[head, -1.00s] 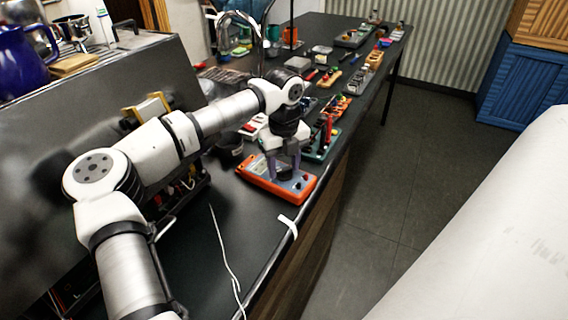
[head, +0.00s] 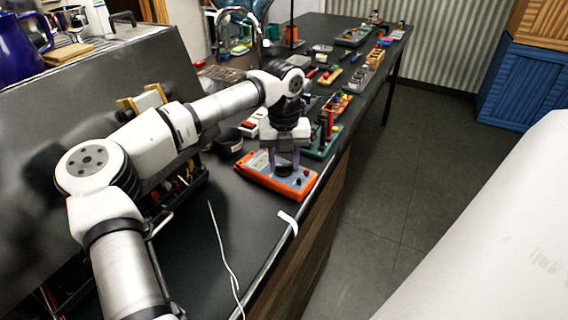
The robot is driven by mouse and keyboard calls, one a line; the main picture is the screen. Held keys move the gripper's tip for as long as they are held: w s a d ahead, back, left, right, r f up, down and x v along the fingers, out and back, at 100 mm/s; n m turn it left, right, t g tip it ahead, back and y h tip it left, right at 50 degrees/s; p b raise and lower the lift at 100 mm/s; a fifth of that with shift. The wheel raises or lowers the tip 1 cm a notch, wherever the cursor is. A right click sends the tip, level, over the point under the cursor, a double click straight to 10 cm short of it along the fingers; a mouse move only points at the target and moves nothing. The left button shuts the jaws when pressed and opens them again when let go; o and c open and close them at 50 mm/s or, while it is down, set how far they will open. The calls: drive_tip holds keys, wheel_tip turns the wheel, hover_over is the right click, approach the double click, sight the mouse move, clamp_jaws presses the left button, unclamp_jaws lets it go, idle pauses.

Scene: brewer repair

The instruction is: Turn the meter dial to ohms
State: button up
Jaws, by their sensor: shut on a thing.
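The meter (head: 255,178) is an orange-edged box with a blue-grey face. It lies flat on the dark bench, near its front edge. My gripper (head: 284,168) points down over the meter's face, with its fingers around the dark round dial (head: 284,171). It is shut on the dial, which the fingers partly hide. The dial's marks and pointer are too small to read.
A white strip (head: 288,222) and a thin white cable (head: 222,250) lie in front of the meter. A dark cup (head: 228,141) stands behind it. A green tray with upright parts (head: 322,140) is close on the right. The floor beyond the bench is clear.

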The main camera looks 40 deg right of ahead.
sight(284, 164)
drive_tip(key=m+b, duration=0.1)
drive_tip(key=m, duration=0.9)
drive_tip(key=shift+b, duration=0.3)
drive_tip(key=shift+w+m, duration=0.1)
drive_tip(key=shift+m, duration=1.5)
drive_tip(key=o, duration=1)
wheel_tip(284, 164, up, 14)
drive_tip(key=shift+f+b, duration=0.1)
drive_tip(key=shift+b, duration=0.85)
